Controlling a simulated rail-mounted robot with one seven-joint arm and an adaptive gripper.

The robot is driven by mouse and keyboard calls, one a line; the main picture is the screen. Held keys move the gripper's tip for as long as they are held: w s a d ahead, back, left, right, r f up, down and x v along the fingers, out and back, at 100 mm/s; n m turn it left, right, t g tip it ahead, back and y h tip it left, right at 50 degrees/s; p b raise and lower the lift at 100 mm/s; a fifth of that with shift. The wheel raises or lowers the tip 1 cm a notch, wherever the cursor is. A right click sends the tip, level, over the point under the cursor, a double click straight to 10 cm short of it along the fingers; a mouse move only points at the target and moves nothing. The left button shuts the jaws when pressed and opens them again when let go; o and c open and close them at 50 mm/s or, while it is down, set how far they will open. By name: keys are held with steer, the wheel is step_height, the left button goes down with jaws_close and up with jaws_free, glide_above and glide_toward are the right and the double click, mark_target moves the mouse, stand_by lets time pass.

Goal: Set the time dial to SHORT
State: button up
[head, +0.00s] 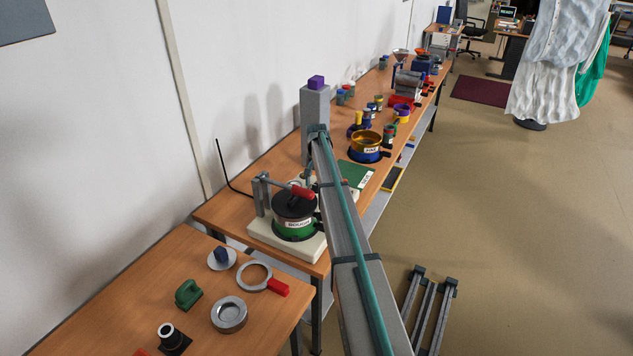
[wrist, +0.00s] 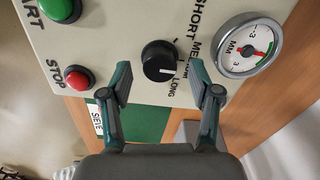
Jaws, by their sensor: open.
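The time dial (wrist: 158,60) is a black round knob on a cream control panel (wrist: 110,28) in the wrist view. Its white mark points to the lower right, toward the LONG label (wrist: 175,86). The SHORT label (wrist: 202,14) is at the top right, with MEDIUM between, partly covered by a finger. My gripper (wrist: 160,82) is open, its two fingers apart, one on each side below the knob. I see no contact with the knob. In the head view my arm hides the dial and the gripper.
A green START button (wrist: 58,8) and a red STOP button (wrist: 77,78) are left of the dial; a round gauge (wrist: 248,46) is right. In the head view a cream-based machine (head: 262,232) and a brass sieve (head: 366,142) stand on the wooden bench (head: 222,208).

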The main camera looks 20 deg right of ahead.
steer(key=shift+f, duration=0.15)
steer(key=shift+c, duration=0.2)
steer(key=c, duration=1.1)
steer(key=shift+n+b, duration=0.35)
steer(key=shift+n, duration=0.05)
steer(key=n+b, duration=0.2)
steer(key=n, duration=0.2)
steer(key=shift+a+f+n, duration=0.1)
steer(key=shift+n, duration=0.2)
steer(key=n+b, duration=0.2)
steer(key=n, duration=0.4)
steer(key=shift+n, duration=0.4)
